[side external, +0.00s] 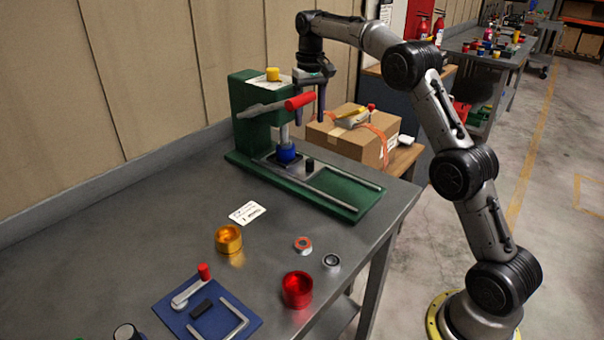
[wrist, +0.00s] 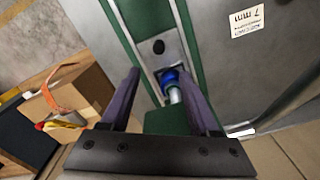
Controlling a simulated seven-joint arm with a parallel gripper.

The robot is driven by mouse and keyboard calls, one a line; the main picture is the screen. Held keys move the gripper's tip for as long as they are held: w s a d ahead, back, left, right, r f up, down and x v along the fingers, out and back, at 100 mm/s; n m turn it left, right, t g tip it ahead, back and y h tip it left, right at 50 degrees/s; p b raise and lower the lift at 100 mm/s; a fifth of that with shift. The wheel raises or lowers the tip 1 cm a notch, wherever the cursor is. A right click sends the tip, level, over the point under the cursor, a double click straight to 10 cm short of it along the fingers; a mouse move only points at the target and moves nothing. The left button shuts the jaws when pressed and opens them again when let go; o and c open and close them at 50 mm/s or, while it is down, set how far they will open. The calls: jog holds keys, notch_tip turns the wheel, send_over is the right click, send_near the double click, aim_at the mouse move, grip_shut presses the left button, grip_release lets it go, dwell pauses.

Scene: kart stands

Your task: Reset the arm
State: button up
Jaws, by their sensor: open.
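My gripper (side external: 321,104) is open and empty. It hangs fingers-down in the air beside the upper part of the green press (side external: 243,97), just right of its red-handled lever (side external: 299,101). In the wrist view the two fingers of my gripper (wrist: 160,97) are spread apart, with the press base and a blue part (wrist: 169,77) showing between them. The blue part (side external: 287,152) sits under the press ram in the side view. My arm arches up and over from its base at the right.
A cardboard box (side external: 346,140) with orange straps stands behind the press. The grey table (side external: 130,225) holds a gold cup (side external: 228,239), a red cup (side external: 297,289), small rings (side external: 303,244), a white card (side external: 247,212) and a blue plate (side external: 228,322) with a red-knobbed clamp. The table's left middle is clear.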

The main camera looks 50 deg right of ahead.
jog(key=s+a+r+m+t+h, duration=0.1)
jog(key=s+a+r+t, duration=0.1)
jog(key=s+a+r, duration=0.5)
jog(key=s+r+t, duration=0.2)
jog(key=s+r, duration=0.3)
jog(key=s, duration=0.5)
jog(key=s+a+f+n, duration=0.2)
jog(key=s+a+f, duration=0.1)
jog(key=s, duration=0.3)
jog(key=s+a+f+n+t, duration=0.1)
jog(key=s+a+f+n, duration=0.1)
jog(key=s+f, duration=0.3)
jog(key=s+a+f+n+y, duration=0.1)
jog(key=s+a+f, duration=0.3)
jog(key=s, duration=0.4)
jog(key=shift+s+a+n+t, duration=0.15)
jog(key=shift+a+n+t, duration=0.2)
jog(key=shift+n, duration=0.35)
